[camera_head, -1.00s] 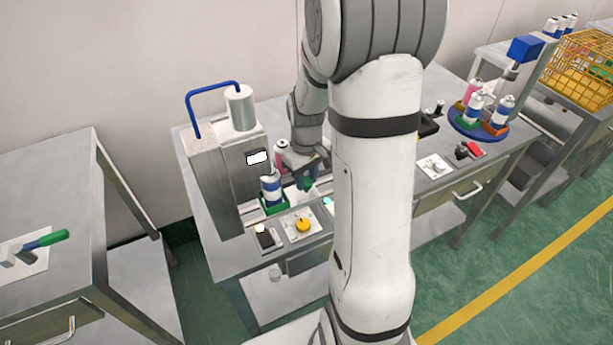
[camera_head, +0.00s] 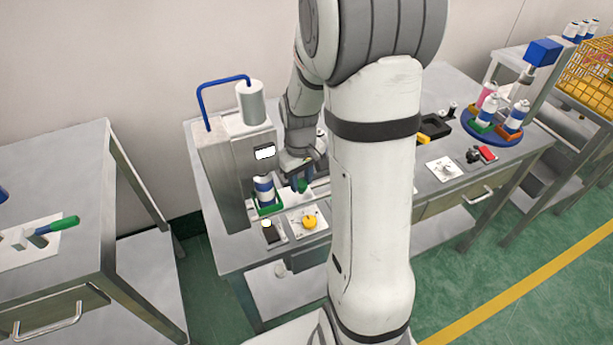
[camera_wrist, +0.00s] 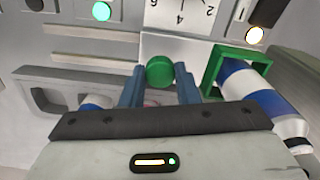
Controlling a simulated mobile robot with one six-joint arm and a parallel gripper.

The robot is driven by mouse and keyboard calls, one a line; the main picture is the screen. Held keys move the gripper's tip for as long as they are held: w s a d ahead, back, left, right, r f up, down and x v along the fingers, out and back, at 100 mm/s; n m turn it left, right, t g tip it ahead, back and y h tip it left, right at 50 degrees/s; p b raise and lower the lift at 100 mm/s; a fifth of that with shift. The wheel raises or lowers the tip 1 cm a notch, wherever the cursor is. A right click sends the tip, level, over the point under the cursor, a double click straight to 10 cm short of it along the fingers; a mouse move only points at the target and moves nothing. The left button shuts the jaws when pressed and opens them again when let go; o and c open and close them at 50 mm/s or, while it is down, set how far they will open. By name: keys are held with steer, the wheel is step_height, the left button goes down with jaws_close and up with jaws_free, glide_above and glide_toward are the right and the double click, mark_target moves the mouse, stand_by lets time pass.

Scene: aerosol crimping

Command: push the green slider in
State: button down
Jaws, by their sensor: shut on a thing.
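The green slider has a square green holder (camera_head: 268,210) and a round green knob (camera_head: 303,186). A white can with a blue band (camera_head: 264,188) stands in the holder, close against the grey machine. My gripper (camera_head: 298,180) is shut on the knob, to the right of the holder. In the wrist view the knob (camera_wrist: 160,71) sits between my two blue fingertips (camera_wrist: 160,78). The holder's green frame (camera_wrist: 214,72) and the can (camera_wrist: 262,95) lie to the right there. My wrist hides what lies under the knob.
The grey crimping machine (camera_head: 222,180) with a blue hose stands at the left. In front are a yellow knob on a dial plate (camera_head: 310,221) and a lit button (camera_head: 266,223). A blue turntable (camera_head: 497,136) with cans stands at the far right. My arm hides the middle bench.

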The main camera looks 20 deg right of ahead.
steer(key=shift+a, duration=0.2)
steer(key=c, duration=1.5)
jaws_free()
steer(key=shift+o, duration=0.7)
steer(key=shift+a, duration=0.2)
steer(key=shift+o, duration=1.3)
steer(key=shift+d, duration=0.15)
